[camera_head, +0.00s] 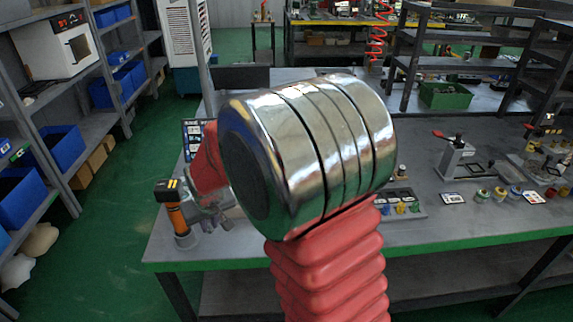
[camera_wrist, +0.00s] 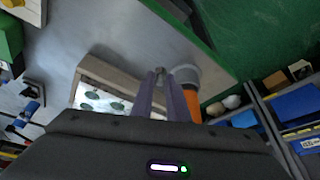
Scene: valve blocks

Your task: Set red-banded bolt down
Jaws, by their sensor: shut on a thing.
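My gripper (camera_wrist: 159,76) points down at the bench in the wrist view, its two purple-grey fingers close together. A small grey piece, the bolt (camera_wrist: 158,71), shows between the fingertips; its red band cannot be made out. A pale wooden-edged tray (camera_wrist: 98,68) with dark round spots on a white face lies left of and partly behind the fingers. I cannot tell whether the bolt touches anything below. In the head view my own arm hides most of the gripper and the tray.
An orange-handled tool (camera_head: 177,216) stands in a grey cup (camera_wrist: 186,74) just right of my fingers in the wrist view. The grey bench (camera_head: 470,215) also holds a clamp fixture (camera_head: 456,158) and several small coloured parts. Shelves with blue bins (camera_head: 64,147) stand left, across the green floor.

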